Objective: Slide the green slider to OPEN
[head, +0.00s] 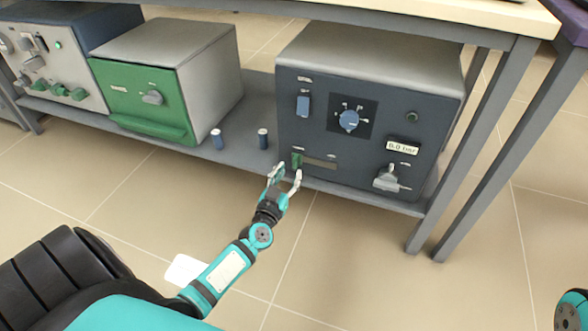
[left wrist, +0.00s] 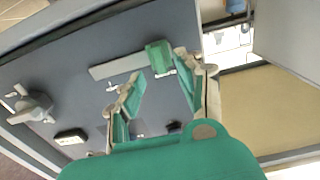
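The green slider (head: 296,160) is a small block at the left end of a pale horizontal slot (head: 320,164), low on the dark blue-grey front of the box on the right. In the left wrist view, which is turned round, the green slider (left wrist: 158,55) is at the slot's right end. My left gripper (head: 286,177) is just in front of and below the slider. Its fingers are apart and nothing is between them; in the left wrist view the gripper (left wrist: 162,90) points toward the slider. I cannot tell if a fingertip touches it. My right gripper is out of view.
The same panel has a blue switch (head: 303,106), a blue dial (head: 348,121), a display (head: 403,147) and a grey lever (head: 389,180). Two small dark cylinders (head: 217,139) (head: 263,138) stand on the shelf. A green-fronted box (head: 145,100) is at left. A table leg (head: 480,150) stands at right.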

